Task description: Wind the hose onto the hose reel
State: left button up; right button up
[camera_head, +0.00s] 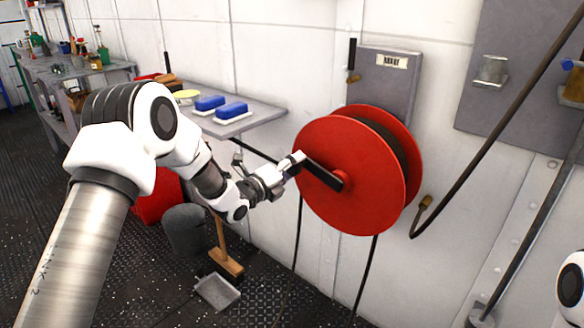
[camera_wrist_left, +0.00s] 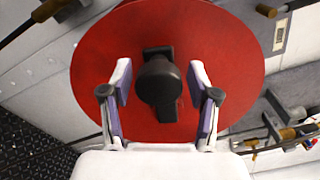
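The red hose reel (camera_head: 345,205) is mounted on the white wall, its round face toward my left arm. Dark hose (camera_head: 388,142) is wound between its two discs, and hose lengths hang below it, one at the right (camera_head: 370,265). A black crank arm (camera_head: 325,177) runs across the face from the hub. My left gripper (camera_head: 297,162) is at the crank's outer end. In the left wrist view, the black crank handle (camera_wrist_left: 158,82) stands between the two fingers of the gripper (camera_wrist_left: 160,92). The fingers are apart, with a gap on each side. My right gripper is not in view.
A grey wall shelf (camera_head: 265,113) with blue brushes (camera_head: 230,110) is left of the reel. A grey panel (camera_head: 385,82) is behind it. A bin (camera_head: 185,230), broom (camera_head: 225,258) and dustpan (camera_head: 217,290) are below. A dark hanging pipe (camera_head: 485,140) is at right.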

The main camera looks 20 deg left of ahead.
pick_arm(q)
jog(key=v, duration=1.2)
